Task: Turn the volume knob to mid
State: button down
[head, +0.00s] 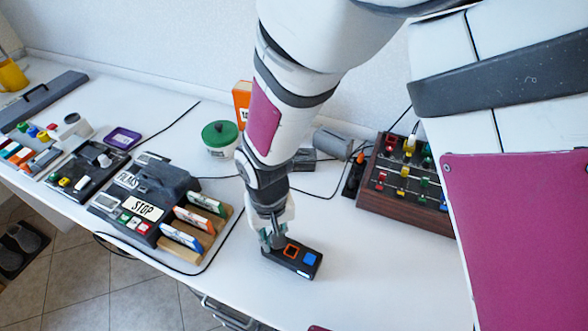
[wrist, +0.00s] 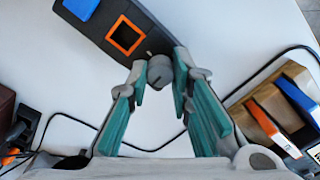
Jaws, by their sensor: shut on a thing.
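A small dark box (head: 292,268) lies on the white table, below the middle of the head view. It has a blue button (head: 310,258), an orange-framed square (head: 292,250) and a small white-lit part near its front edge. The box (wrist: 105,32) also shows at the top of the wrist view. A grey round knob (wrist: 160,72) sits at its near end there. My gripper (head: 271,238) points down over the left end of the box. In the wrist view, its teal fingers are shut on the knob from both sides. The knob's pointer setting cannot be read.
A wood-sided mixer (head: 402,205) stands to the right. Cables cross the table. The table right of the box is clear.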

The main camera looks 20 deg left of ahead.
jog(key=c, duration=1.4)
grip_release()
notch_tip(320, 180, up, 12)
